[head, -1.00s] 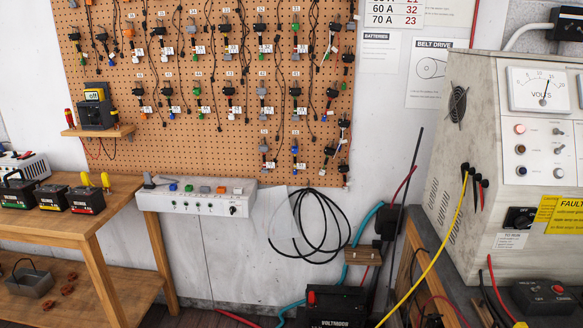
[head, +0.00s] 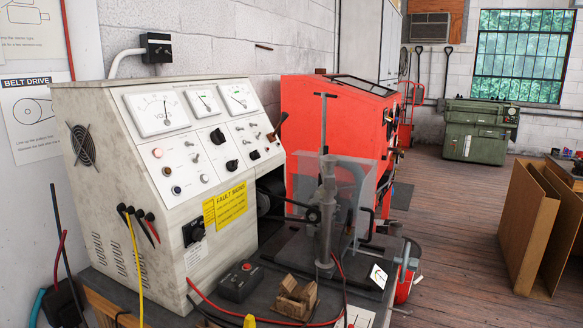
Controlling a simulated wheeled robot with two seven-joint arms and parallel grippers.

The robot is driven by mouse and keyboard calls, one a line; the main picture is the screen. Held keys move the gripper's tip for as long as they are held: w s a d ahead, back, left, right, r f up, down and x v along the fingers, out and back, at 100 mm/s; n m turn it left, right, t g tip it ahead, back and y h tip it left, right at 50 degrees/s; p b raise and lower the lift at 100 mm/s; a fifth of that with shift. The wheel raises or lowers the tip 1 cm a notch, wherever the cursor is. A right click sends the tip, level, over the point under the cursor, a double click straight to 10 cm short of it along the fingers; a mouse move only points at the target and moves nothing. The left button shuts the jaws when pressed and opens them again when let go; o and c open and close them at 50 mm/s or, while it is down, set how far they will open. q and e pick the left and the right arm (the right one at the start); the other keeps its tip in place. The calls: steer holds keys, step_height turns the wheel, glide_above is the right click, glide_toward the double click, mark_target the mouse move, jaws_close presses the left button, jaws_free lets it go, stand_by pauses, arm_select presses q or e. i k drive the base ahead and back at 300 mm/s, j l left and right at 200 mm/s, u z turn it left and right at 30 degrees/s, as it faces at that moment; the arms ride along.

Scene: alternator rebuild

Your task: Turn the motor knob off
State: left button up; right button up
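A cream test bench cabinet (head: 108,190) stands on a dark bench at the left. A black rotary knob (head: 194,232) is on its lower front, left of the yellow fault sign (head: 226,207). Other black knobs (head: 217,135) sit on the sloped meter panel, with another knob (head: 232,166) below them. The labels are too small to read, so I cannot tell which is the motor knob or how it is set. Neither of my grippers is in view.
A black box with a red button (head: 240,282) and a wooden block (head: 295,298) lie in front of the cabinet. A clamp stand with a clear guard (head: 335,188) is to the right. A red machine (head: 335,125) stands behind. Cardboard (head: 527,225) stands at the right; floor between is open.

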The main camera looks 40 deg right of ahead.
mark_target(231, 165)
steer(key=i+j+z, duration=0.1)
steer(key=z, duration=0.3)
steer(key=i+j+z, duration=0.1)
steer(key=z, duration=0.3)
steer(key=j+z, duration=0.25)
steer(key=z, duration=0.15)
steer(key=j+z, duration=0.2)
steer(key=z, duration=0.2)
steer(key=i+j+z, duration=0.1)
steer(key=j+z, duration=0.6)
steer(key=i+j+z, duration=0.1)
steer(key=j+z, duration=0.3)
steer(key=l, duration=0.1)
